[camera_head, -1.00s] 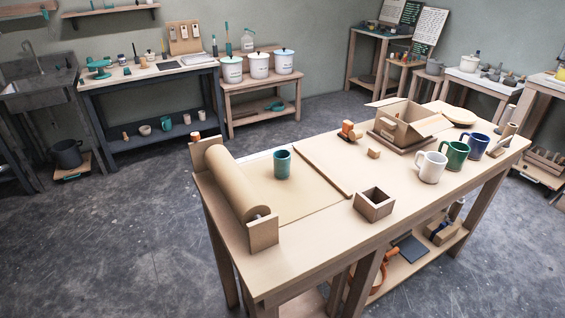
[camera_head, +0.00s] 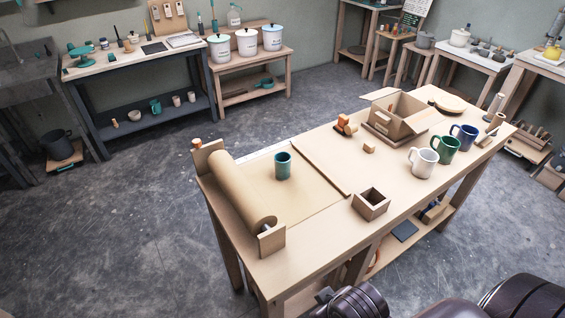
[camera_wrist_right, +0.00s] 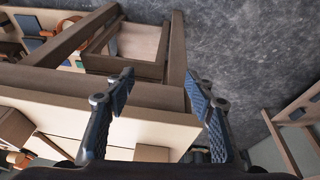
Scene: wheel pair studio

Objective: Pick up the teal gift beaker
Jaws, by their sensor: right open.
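The teal beaker (camera_head: 283,166) stands upright on the brown paper sheet near the left end of the wooden worktable (camera_head: 330,235). Nothing touches it. In the right wrist view my right gripper (camera_wrist_right: 160,88) is open and empty, its two fingers spread over the table's edge. The beaker cannot be made out in that view. Dark parts of my arms show at the bottom of the head view, but neither gripper's fingers show there. My left gripper is not in view.
A paper roll (camera_head: 240,190) lies left of the beaker. A small square wooden box (camera_head: 370,204), white mug (camera_head: 423,162), green mug (camera_head: 446,149), blue mug (camera_head: 464,136) and open carton (camera_head: 400,115) stand to the right.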

